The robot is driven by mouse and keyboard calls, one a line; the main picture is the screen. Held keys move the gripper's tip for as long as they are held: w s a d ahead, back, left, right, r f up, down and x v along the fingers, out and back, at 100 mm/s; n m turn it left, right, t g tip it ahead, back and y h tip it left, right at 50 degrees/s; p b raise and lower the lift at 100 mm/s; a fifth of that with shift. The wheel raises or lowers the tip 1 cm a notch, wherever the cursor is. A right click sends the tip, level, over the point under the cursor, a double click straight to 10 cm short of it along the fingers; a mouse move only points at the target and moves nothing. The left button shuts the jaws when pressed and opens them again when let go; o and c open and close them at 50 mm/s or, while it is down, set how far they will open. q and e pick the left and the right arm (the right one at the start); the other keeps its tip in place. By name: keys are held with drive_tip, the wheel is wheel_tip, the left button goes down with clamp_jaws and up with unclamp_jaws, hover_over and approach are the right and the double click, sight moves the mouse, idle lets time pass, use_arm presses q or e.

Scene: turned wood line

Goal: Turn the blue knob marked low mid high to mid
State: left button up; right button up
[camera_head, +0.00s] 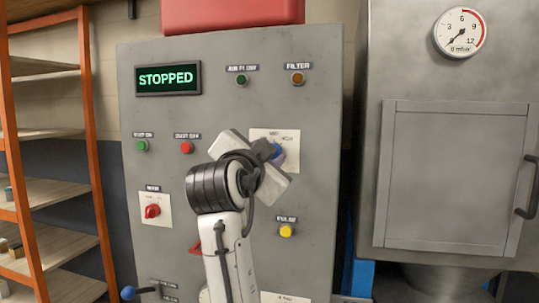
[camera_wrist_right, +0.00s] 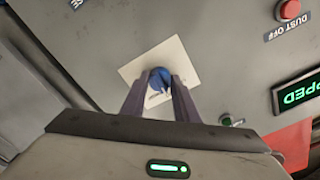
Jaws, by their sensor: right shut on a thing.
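My right gripper (camera_head: 270,149) reaches up from below in the head view and is shut on the knob. In the right wrist view the two fingers (camera_wrist_right: 160,88) lie on either side of the blue knob (camera_wrist_right: 160,77), over its white plate (camera_wrist_right: 140,63). The gripper and arm hide part of the plate, and I cannot tell where the knob points. My left gripper is not in view.
The panel has a display reading STOPPED (camera_head: 168,78), a green button (camera_head: 142,146), a red button (camera_head: 187,147), a red knob (camera_head: 152,211) and a yellow button (camera_head: 286,230). A grey cabinet with a gauge (camera_head: 460,32) stands to the right, shelves (camera_head: 45,195) to the left.

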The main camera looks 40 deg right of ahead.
sight(274, 104)
drive_tip(key=o, duration=1.1)
drive_tip(key=shift+c, duration=0.2)
wheel_tip(274, 104, up, 10)
drive_tip(key=shift+p, duration=0.35)
